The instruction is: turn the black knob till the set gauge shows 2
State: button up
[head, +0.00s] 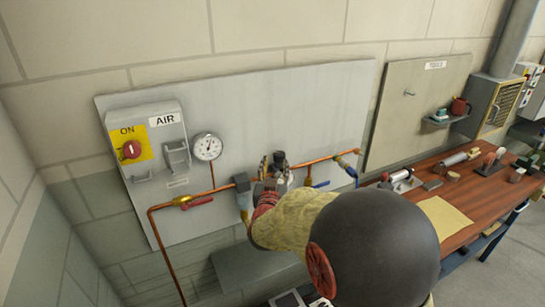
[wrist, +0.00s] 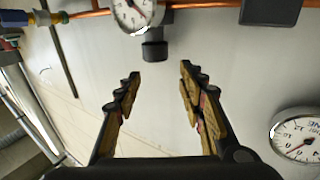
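The black knob (wrist: 154,50) sits on top of the regulator on the grey wall panel. In the wrist view it lies just beyond and between my fingertips, apart from them. My gripper (wrist: 161,72) is open and empty, one finger to either side of the knob's line. In the head view the knob (head: 279,157) shows just past my gripper (head: 275,170). A small round gauge (wrist: 133,12) on the regulator is partly cut off at the wrist view's top edge; its reading is too small to tell. My arm hides it in the head view.
A larger white gauge (head: 208,146) hangs left of the regulator. A copper pipe (head: 325,153) runs along the panel, with a red-handled valve (head: 197,203) on its left part. A red switch on a yellow plate (head: 130,149) is further left. A cluttered wooden bench (head: 475,200) stands at right.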

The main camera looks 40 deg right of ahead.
aim_at(279, 157)
jog(key=shift+g, duration=0.3)
jog(key=x, duration=0.7)
jog(key=shift+d+f+b, duration=0.3)
jog(key=shift+c, duration=0.8)
jog(key=c, duration=0.7)
jog(key=shift+s+f+t+b, duration=0.1)
jog(key=shift+t+b, duration=0.3)
jog(key=shift+b, duration=0.25)
